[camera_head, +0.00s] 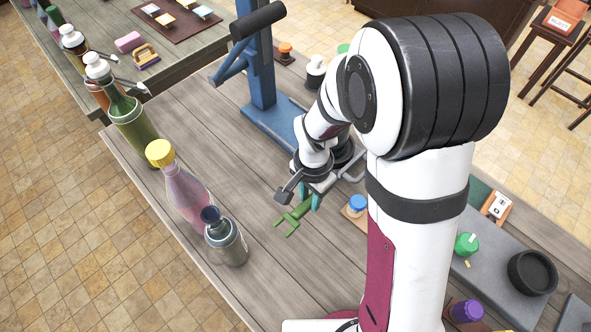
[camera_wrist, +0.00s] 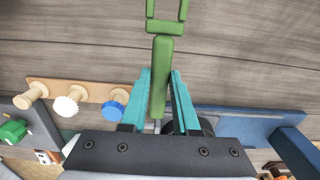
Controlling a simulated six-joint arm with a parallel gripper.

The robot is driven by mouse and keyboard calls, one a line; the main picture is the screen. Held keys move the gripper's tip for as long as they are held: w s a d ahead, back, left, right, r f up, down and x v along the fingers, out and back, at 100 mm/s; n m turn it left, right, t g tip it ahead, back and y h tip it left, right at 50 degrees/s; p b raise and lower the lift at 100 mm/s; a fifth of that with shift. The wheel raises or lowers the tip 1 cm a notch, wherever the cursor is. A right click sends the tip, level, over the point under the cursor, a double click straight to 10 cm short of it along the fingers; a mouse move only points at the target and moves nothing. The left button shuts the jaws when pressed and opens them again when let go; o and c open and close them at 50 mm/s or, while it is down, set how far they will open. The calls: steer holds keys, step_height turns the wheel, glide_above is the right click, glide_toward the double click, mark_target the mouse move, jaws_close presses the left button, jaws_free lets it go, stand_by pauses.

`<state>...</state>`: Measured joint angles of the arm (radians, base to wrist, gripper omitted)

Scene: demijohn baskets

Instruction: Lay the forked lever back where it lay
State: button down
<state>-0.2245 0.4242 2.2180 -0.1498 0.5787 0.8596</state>
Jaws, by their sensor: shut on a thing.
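The green forked lever (camera_head: 290,219) is in my gripper (camera_head: 308,199), over the bare grey planks of the table (camera_head: 245,150). Its two-pronged fork points away from my gripper, to the lower left in the head view. In the wrist view the lever (camera_wrist: 162,65) runs straight up the picture with its fork at the top edge. The teal fingers of my gripper (camera_wrist: 159,82) are on either side of its handle. Part of the fork is cut off there. I cannot tell whether the lever touches the table or hangs just above it.
Several bottles, such as the pink one with a yellow cap (camera_head: 184,195) and the grey one (camera_head: 228,242), stand along the left edge. A blue stand (camera_head: 262,70) is behind my gripper. A board with knobs (camera_wrist: 88,92) lies close by. The planks around the fork are clear.

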steer(key=a+f, duration=0.2)
steer(key=shift+w+a, duration=0.3)
steer(key=shift+a, duration=0.1)
step_height(320, 180, down, 3)
steer(key=shift+a+f, duration=0.1)
steer(key=shift+f, duration=0.35)
steer(key=c, duration=0.7)
jaws_free()
steer(key=shift+f, duration=0.1)
steer(key=shift+o, duration=0.2)
